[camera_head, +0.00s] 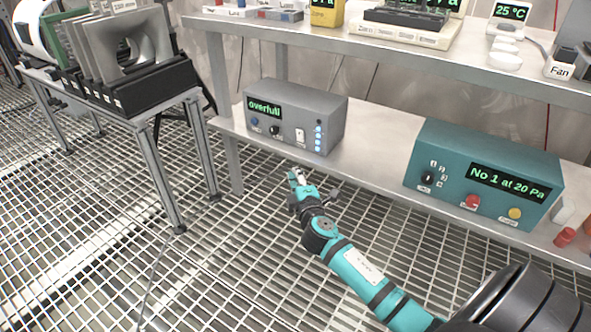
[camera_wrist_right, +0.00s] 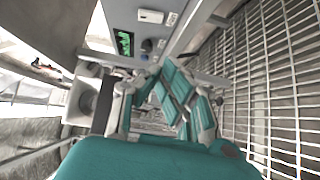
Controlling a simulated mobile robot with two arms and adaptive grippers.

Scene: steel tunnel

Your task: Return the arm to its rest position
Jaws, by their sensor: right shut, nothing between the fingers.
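My right arm reaches in from the lower right in the head view, stretched out over the floor grating. Its gripper (camera_head: 298,175) is shut and empty, just in front of the lower shelf, below and near the grey box. In the right wrist view the teal fingers of the right gripper (camera_wrist_right: 160,80) show close up, with the grey box (camera_wrist_right: 135,40) beyond them. In the head view the grey box (camera_head: 300,140) has a green display reading "overfull". My left gripper is in neither view.
A teal box (camera_head: 450,185) reading "No 1 at 20 Pa" sits on the lower shelf (camera_head: 375,140). An upper shelf (camera_head: 400,50) with instruments overhangs it. A metal stand (camera_head: 140,130) with a black rack is at the left. The grating (camera_head: 90,240) in front is clear.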

